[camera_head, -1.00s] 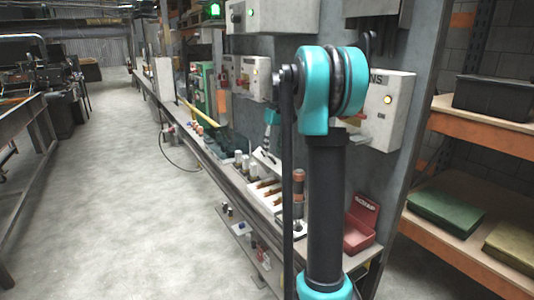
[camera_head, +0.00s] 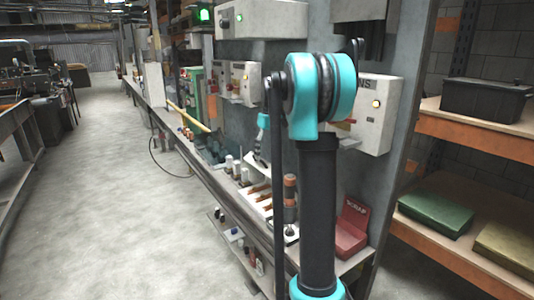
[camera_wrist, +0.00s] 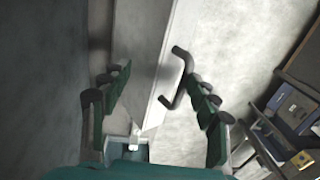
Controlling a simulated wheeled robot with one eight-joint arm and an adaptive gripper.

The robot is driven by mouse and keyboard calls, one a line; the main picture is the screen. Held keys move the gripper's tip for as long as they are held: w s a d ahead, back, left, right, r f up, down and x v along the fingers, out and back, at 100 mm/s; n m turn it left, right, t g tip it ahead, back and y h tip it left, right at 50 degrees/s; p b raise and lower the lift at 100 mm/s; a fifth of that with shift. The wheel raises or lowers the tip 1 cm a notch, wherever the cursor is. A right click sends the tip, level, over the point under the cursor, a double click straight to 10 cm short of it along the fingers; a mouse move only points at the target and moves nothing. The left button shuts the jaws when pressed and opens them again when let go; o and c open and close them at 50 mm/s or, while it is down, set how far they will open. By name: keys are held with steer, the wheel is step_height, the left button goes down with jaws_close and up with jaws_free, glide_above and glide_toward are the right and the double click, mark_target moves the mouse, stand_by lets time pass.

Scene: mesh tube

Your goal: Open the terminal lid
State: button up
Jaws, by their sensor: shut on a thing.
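In the wrist view my gripper (camera_wrist: 160,98) has its two dark-tipped teal fingers on either side of a pale grey panel, which looks like the terminal lid (camera_wrist: 148,62). A dark bent handle (camera_wrist: 178,78) on the panel lies between the fingers, close against the right one. My gripper is shut on this handle; the exact contact is hard to see. In the head view my arm hides much of a grey wall box (camera_head: 379,115) with a yellow light and lettering ending in "NS". I cannot tell in the head view which box bears the lid.
A narrow bench runs along the wall panel, with a red scrap box (camera_head: 351,228) and several small parts. Shelves at the right hold a black bin (camera_head: 487,103) and a green case (camera_head: 435,212). The floor (camera_head: 120,215) at the left is clear.

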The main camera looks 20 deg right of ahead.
steer(key=shift+d, duration=0.15)
steer(key=shift+c, duration=0.3)
steer(key=shift+r, duration=0.3)
steer(key=shift+c, duration=0.6)
steer(key=r, duration=1.1)
steer(key=shift+w+d+r, duration=0.1)
steer(key=shift+d+r, duration=0.1)
steer(key=shift+d, duration=0.15)
steer(key=shift+c, duration=1.3)
steer(key=shift+c, duration=0.6)
